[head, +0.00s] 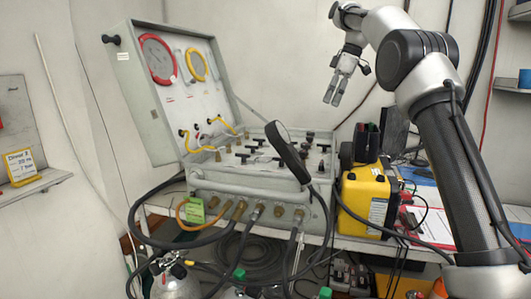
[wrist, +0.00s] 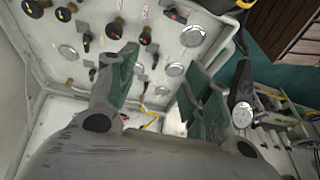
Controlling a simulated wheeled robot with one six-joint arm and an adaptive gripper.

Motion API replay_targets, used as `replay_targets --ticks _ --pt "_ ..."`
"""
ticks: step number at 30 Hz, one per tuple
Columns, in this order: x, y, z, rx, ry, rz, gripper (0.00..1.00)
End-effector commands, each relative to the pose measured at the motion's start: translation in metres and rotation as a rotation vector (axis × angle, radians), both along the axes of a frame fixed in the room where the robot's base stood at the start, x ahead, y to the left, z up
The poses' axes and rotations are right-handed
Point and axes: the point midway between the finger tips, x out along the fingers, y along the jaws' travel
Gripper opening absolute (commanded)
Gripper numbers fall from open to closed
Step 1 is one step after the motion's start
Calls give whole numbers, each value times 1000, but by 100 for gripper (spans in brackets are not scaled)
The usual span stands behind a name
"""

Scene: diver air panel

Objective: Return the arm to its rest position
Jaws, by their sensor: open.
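My arm (head: 452,150) rises at the right of the head view and bends over at the top. My gripper (head: 335,100) hangs from it with the fingers pointing down, above and to the right of the open air panel case (head: 160,135). The gripper is open and nothing shows between its fingers. In the wrist view the two fingers (wrist: 158,85) stand apart in front of a pale panel (wrist: 105,50) with knobs and small gauges. From the head view, the gripper looks clear of the case and the wall.
The case lid carries a red-ringed gauge (head: 158,60) and a yellow-ringed gauge (head: 196,65). A yellow box (head: 364,195) stands right of the case. Dark hoses run along the front. A shelf (head: 512,88) is on the right wall. Bare wall lies behind the gripper.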

Motion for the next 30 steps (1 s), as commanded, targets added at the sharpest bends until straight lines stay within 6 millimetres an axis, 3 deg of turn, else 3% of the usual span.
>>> replay_targets --ticks 1,4,7,11,17,21,25,30 --pt "-23 -7 16 -9 3 -79 50" --pt "-65 -21 32 -27 10 -246 50" --pt "-115 -35 39 -40 13 -408 50" --pt "-185 -54 32 -51 10 -614 50" --pt "-301 -80 -12 -51 -12 -908 50" --pt "-374 -95 -62 -37 -35 -1088 50" --pt "-422 -104 -106 -20 -51 -1210 50" --pt "-451 -110 -139 -5 -62 -1287 50"
